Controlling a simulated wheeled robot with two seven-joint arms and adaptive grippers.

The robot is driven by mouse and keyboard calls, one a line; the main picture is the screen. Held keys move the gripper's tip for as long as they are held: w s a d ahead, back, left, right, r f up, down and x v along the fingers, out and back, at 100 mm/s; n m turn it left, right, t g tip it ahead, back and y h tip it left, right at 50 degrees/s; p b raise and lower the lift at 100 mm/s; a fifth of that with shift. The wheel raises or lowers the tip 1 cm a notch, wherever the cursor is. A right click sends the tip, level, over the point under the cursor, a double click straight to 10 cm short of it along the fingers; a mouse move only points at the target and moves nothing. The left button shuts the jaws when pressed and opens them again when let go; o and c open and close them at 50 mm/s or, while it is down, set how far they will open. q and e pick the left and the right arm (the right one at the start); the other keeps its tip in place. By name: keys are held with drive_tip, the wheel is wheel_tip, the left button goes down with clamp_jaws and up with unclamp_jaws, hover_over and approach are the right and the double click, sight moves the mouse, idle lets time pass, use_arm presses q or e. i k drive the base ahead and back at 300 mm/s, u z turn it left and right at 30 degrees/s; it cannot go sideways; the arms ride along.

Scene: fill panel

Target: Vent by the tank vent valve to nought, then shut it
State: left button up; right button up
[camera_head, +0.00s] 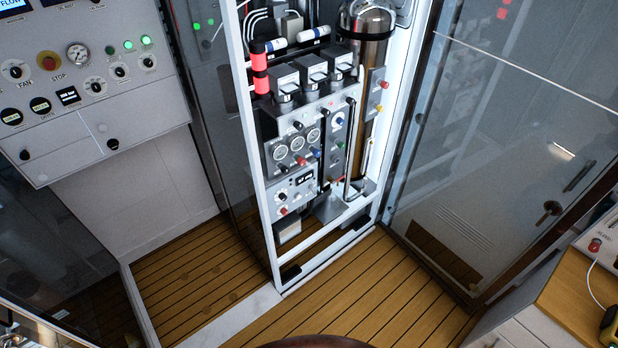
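An instrument panel (296,153) stands inside an open white-framed cabinet, with several small round gauges and coloured knobs. They include a red knob (301,161), a blue knob (316,153) and a small display (304,180). A tall bronze-coloured cylinder (366,50) stands upright at the panel's right, partly hidden behind the fittings. The labels are too small to read, so I cannot tell which knob is the tank vent valve, whether it is open, or what the gauges read. Neither of my grippers is in view.
A grey control panel (90,85) with dials, a stop button (48,61) and green lamps is at the left. Glass doors (500,150) flank the cabinet. A wooden counter (575,300) is at the lower right. The plank floor (350,290) before the cabinet is clear.

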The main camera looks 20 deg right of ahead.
sight(300, 160)
drive_tip(key=u, duration=0.5)
drive_tip(key=i, duration=1)
drive_tip(key=z, duration=0.3)
